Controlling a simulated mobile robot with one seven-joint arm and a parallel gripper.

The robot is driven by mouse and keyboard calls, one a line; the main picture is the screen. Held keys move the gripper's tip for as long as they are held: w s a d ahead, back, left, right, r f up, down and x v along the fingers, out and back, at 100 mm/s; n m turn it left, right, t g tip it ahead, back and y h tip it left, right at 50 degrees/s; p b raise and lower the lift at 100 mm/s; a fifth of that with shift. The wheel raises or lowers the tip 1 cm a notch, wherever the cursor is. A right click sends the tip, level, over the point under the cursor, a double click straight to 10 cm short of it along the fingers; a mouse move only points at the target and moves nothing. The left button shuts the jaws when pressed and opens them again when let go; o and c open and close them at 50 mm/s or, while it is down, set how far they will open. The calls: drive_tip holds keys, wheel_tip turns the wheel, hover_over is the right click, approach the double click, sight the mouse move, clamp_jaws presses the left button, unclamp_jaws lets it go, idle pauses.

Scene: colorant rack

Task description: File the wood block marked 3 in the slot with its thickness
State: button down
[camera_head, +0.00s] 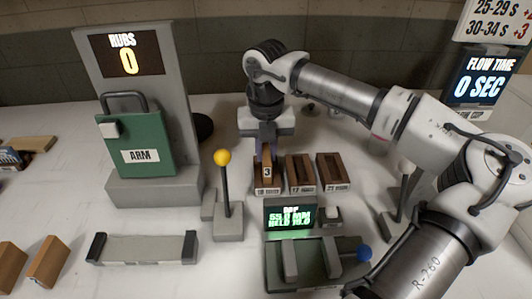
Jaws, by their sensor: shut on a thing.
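The wood block marked 3 (267,172) is light brown with a white label. It stands upright below my gripper (266,147), which points down and is shut on its upper end. The block is at the leftmost slot (268,190), whose label looks like 10 MM. Its lower end appears to be within that slot, but I cannot tell if it touches the bottom. The middle slot (300,188), with a label like 17 MM, and the right slot (333,187), with a label like 25 MM, look empty.
A gauge (290,216) in front has a green display reading about 55.0 MM and a held value. A yellow-knobbed lever (228,200) stands left of the slots. Other wood blocks (47,262) lie at far left. A grey stand (150,185) shows RUBS 0.

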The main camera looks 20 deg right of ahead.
sight(266, 152)
drive_tip(key=shift+f, duration=0.85)
drive_tip(key=shift+f, duration=0.1)
drive_tip(key=shift+f, duration=0.15)
drive_tip(key=c, duration=1.4)
unclamp_jaws()
drive_tip(key=shift+o, duration=0.2)
drive_tip(key=shift+r, duration=0.25)
wheel_tip(266, 152, up, 12)
drive_tip(key=b, duration=0.1)
drive_tip(key=shift+s+f, duration=0.1)
